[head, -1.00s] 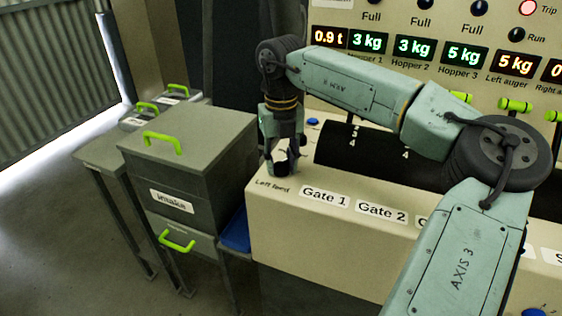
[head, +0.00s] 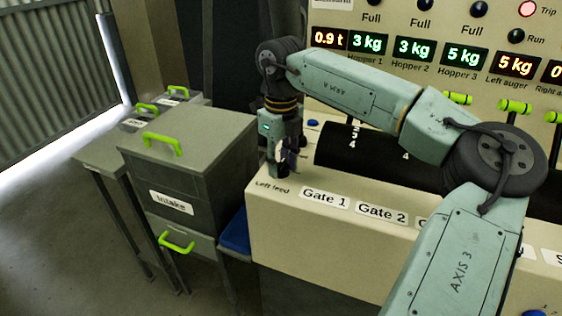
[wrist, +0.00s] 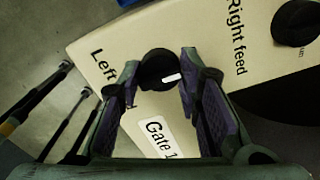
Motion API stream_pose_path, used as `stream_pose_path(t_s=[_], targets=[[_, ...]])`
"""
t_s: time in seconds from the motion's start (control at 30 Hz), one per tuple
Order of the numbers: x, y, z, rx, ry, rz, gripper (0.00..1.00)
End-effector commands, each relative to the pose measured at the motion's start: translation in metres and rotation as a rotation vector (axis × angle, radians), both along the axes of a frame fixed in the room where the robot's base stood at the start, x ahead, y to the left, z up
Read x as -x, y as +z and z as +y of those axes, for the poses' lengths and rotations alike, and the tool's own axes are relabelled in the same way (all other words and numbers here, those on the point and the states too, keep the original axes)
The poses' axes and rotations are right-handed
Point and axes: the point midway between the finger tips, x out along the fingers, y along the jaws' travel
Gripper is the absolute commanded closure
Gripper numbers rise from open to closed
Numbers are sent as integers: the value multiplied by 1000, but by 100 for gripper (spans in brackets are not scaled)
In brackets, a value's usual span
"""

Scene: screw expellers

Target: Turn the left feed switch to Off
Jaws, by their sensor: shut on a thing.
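The left feed switch (wrist: 157,68) is a round black knob with a white pointer mark, on the beige panel top beside a printed label that begins "Left". In the wrist view the pointer aims to the right and slightly up. My gripper (wrist: 161,72) has one finger on each side of the knob and is shut on it. In the head view my gripper (head: 281,160) points down at the panel's left corner, above the "Left feed" label (head: 272,186). There the knob is mostly hidden by the fingers.
The right feed knob (wrist: 297,20) stands apart on the same panel. The Gate 1 label (head: 325,197) is just right of my gripper. A dark roller (head: 345,152) lies behind. The grey intake cabinet (head: 190,150) with green handles stands close on the left.

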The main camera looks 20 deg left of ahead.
Motion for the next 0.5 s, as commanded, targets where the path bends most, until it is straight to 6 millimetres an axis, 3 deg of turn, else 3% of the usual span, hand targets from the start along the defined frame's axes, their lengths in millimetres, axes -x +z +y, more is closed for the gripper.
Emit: stream_pose_path(t_s=[0.3,0.33,0.5], targets=[[-1,1,0,0,0,-3,96],[-1,1,0,-1,0,-4,66],[-1,1,0,0,0,-2,55]])
